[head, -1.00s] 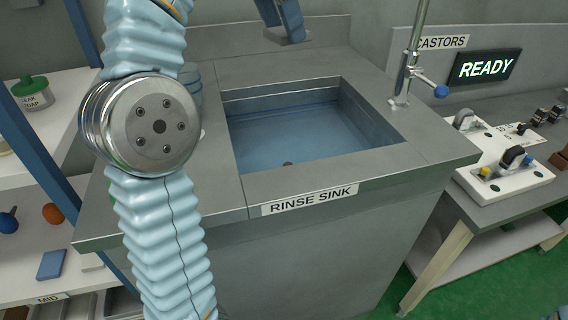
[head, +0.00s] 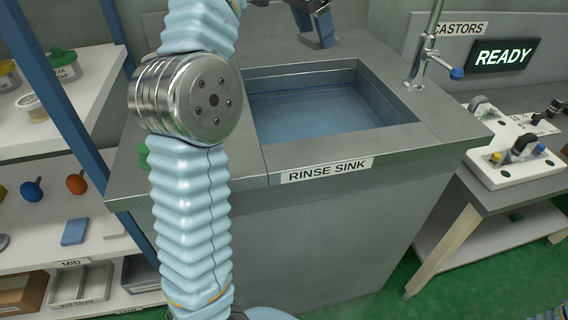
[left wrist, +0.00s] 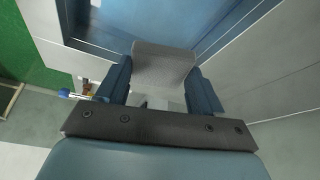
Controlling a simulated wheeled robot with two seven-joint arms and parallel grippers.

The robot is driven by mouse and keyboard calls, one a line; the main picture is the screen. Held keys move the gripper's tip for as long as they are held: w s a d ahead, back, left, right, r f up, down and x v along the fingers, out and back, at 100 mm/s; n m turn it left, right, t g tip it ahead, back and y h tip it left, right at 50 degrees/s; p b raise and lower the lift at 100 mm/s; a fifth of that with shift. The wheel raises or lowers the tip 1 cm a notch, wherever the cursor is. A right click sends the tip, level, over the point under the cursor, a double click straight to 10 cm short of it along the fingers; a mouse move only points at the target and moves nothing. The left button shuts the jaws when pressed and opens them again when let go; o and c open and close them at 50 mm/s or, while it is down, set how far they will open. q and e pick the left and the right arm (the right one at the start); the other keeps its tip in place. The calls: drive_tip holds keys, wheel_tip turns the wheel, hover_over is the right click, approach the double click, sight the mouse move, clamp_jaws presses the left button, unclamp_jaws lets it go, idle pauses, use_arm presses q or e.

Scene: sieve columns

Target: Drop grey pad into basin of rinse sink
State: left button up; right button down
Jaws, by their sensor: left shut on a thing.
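My left gripper (head: 318,38) is above the back part of the rinse sink (head: 300,158) in the head view, with its blue fingers pointing down. In the left wrist view my left gripper (left wrist: 162,85) is shut on the grey pad (left wrist: 163,65), a flat grey block between its two blue fingers. My right gripper is not in view.
A tap post (head: 428,45) with a blue-tipped lever stands at the sink's back right. A bench with a white castor board (head: 510,160) and a READY display (head: 503,54) is to the right. Shelves (head: 75,115) with tubs and small items stand to the left.

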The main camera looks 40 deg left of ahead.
use_arm(q)
drive_tip(key=o, duration=1.1)
drive_tip(key=shift+c, duration=0.2)
drive_tip(key=shift+v, duration=2.35)
drive_tip(key=s+a+b, duration=0.2)
drive_tip(key=s+a, duration=0.3)
drive_tip(key=s, duration=0.6)
drive_tip(key=shift+b, duration=0.4)
drive_tip(key=shift+r, duration=0.15)
